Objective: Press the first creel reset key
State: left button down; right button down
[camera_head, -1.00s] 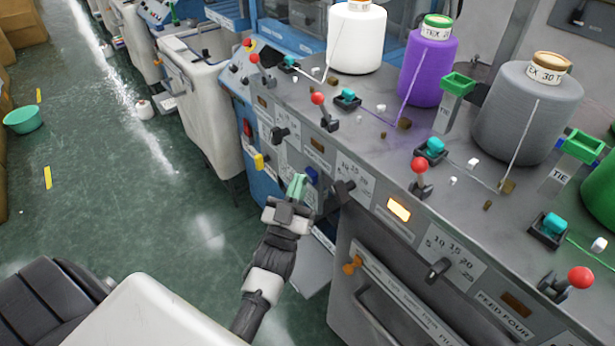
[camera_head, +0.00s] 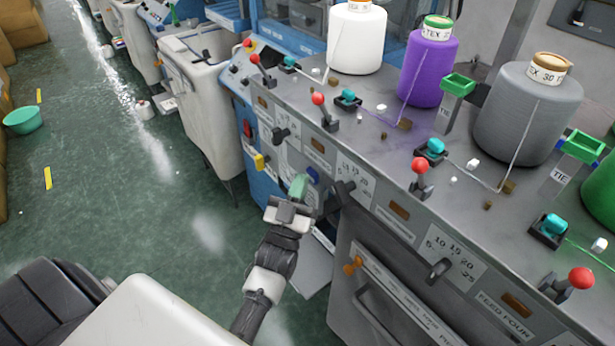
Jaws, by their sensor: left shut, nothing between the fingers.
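My left gripper (camera_head: 298,187) is shut and empty, its green fingertips close to a blue button (camera_head: 312,174) on the grey machine's front face. I cannot tell whether they touch it. A yellow button (camera_head: 258,161) and a red button (camera_head: 247,129) sit to its left on the same front. Teal keys in black housings stand along the machine's top: the leftmost (camera_head: 290,60), then another (camera_head: 348,96), a third (camera_head: 436,146) and the one at feed four (camera_head: 553,225). No readable label shows which is the first creel reset key. My right gripper is out of view.
Red-knobbed levers (camera_head: 318,99) and black dial knobs (camera_head: 440,268) line the machine. Yarn cones, white, purple (camera_head: 428,70) and grey (camera_head: 528,110), stand on top. The amber window (camera_head: 399,211) at the third station is dark.

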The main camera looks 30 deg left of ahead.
pick_arm(q)
jog(key=shift+s, duration=0.2)
jog(key=s, duration=0.1)
jog(key=s+a+p, duration=0.1)
jog(key=s, duration=0.1)
jog(key=s+a, duration=0.1)
jog(key=s, duration=0.1)
jog(key=shift+s+a+p, duration=0.15)
jog(key=shift+s+p, duration=0.05)
jog(key=shift+p, duration=0.1)
dwell(0.8)
